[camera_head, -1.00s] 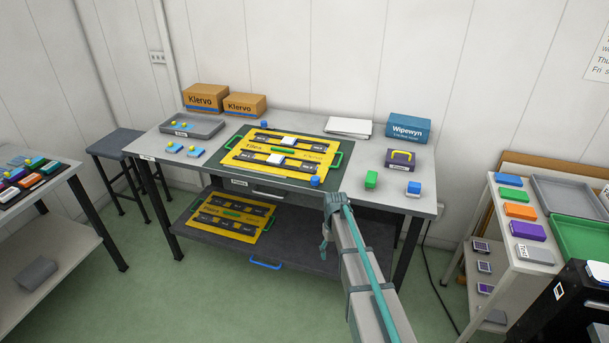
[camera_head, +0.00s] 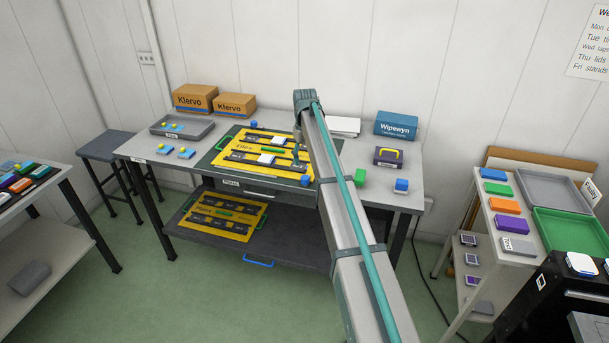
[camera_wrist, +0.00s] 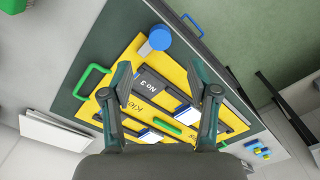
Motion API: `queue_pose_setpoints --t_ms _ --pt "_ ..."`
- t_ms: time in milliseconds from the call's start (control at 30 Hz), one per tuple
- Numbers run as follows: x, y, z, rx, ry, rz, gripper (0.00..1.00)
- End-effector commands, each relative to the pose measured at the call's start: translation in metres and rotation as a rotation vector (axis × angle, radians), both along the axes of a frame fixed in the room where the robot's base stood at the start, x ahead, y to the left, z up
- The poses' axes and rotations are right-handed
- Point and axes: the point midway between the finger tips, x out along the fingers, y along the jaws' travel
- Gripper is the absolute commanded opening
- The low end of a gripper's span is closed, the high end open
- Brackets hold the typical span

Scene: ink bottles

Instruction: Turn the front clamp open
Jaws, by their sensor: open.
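The front clamp (camera_head: 306,181) is a small blue knob at the front right corner of the yellow plate (camera_head: 225,151), which lies on a dark green mat. In the wrist view the clamp (camera_wrist: 160,38) shows a round blue top with a short pale part beside it, near the plate's edge. My gripper (camera_wrist: 167,86) is open and empty above the plate, its fingers spread apart, with the clamp beyond the fingertips. In the head view my gripper (camera_head: 298,153) is partly hidden by my arm. Another blue clamp (camera_head: 253,124) is at the back edge.
A grey tray (camera_head: 160,131) and cardboard boxes (camera_head: 194,97) are at the back left. A second yellow plate (camera_head: 222,222) lies on the lower shelf.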

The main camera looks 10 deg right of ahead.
Motion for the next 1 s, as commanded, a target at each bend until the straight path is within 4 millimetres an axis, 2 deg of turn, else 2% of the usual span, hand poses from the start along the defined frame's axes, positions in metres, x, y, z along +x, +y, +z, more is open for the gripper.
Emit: queue_pose_setpoints --t_ms 300,500,667,900,933,1000 --pt "-0.001 0.000 -0.053 0.000 0.003 -0.001 0.60" --pt "-0.001 0.000 -0.076 0.000 0.001 -0.001 0.60" --pt "0.000 0.000 -0.084 0.000 0.000 -0.001 0.60" --pt "0.000 0.000 -0.085 0.000 0.000 -0.001 0.60" --pt "0.000 0.000 -0.085 0.000 0.000 -0.001 0.58" --pt "0.000 0.000 -0.085 0.000 0.000 -0.001 0.47"
